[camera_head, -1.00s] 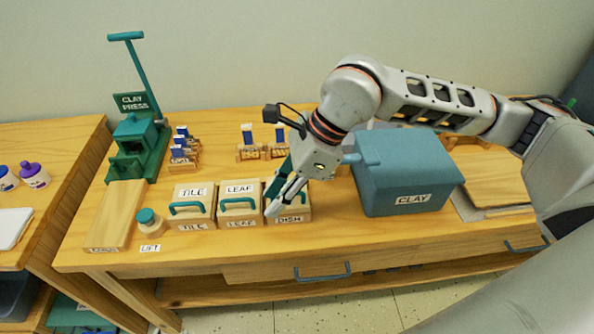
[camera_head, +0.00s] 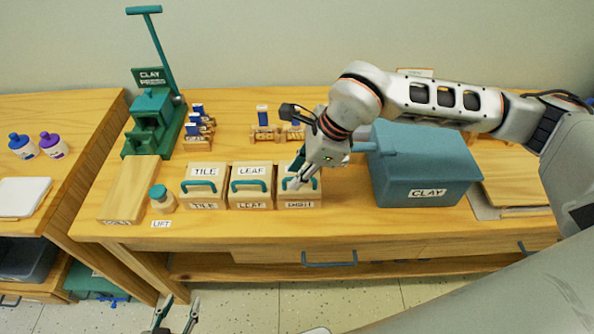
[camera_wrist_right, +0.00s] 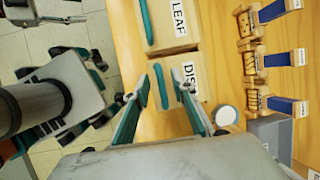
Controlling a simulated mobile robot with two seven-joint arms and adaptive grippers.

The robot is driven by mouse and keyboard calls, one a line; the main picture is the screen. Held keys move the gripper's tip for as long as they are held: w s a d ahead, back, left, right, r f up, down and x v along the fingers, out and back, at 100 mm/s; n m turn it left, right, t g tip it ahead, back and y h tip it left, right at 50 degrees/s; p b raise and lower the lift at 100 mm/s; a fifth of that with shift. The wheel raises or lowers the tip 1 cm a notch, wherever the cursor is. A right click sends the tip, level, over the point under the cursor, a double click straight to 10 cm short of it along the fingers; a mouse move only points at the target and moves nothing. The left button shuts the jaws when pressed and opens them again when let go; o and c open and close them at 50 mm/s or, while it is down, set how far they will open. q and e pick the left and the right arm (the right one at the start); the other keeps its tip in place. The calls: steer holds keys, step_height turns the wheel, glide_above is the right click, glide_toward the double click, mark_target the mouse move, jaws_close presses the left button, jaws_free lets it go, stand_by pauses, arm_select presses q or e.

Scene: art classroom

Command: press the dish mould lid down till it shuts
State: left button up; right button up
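The dish mould (camera_head: 302,203) is a wooden box with a DISH label on its front and a teal handle, at the right end of a row of three moulds. My right gripper (camera_head: 296,186) is over its top, hiding much of the lid; I cannot tell whether the lid is fully shut. In the right wrist view the dish mould (camera_wrist_right: 190,87) lies beyond the right gripper's fingertips (camera_wrist_right: 165,70), which stand apart with nothing held between them. Whether they touch the lid is unclear. My left gripper (camera_head: 177,312) is low at the bottom edge, fingers apart and empty.
The leaf mould (camera_head: 250,191) stands close left of the dish mould, then the tile mould (camera_head: 205,192). A blue clay bin (camera_head: 425,175) is close on the right. Small stamps (camera_head: 265,130) stand behind. A green clay press (camera_head: 152,125) and a jar (camera_head: 161,198) are at left.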

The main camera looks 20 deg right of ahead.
jaws_close()
steer(key=shift+w, duration=0.1)
steer(key=shift+w+d+r+g, duration=0.2)
steer(key=shift+w+r+g, duration=0.4)
steer(key=shift+r, duration=0.1)
steer(key=shift+w+d+r, duration=0.15)
steer(key=shift+w+r, duration=0.3)
steer(key=shift+w, duration=0.05)
jaws_free()
steer(key=v, duration=1.2)
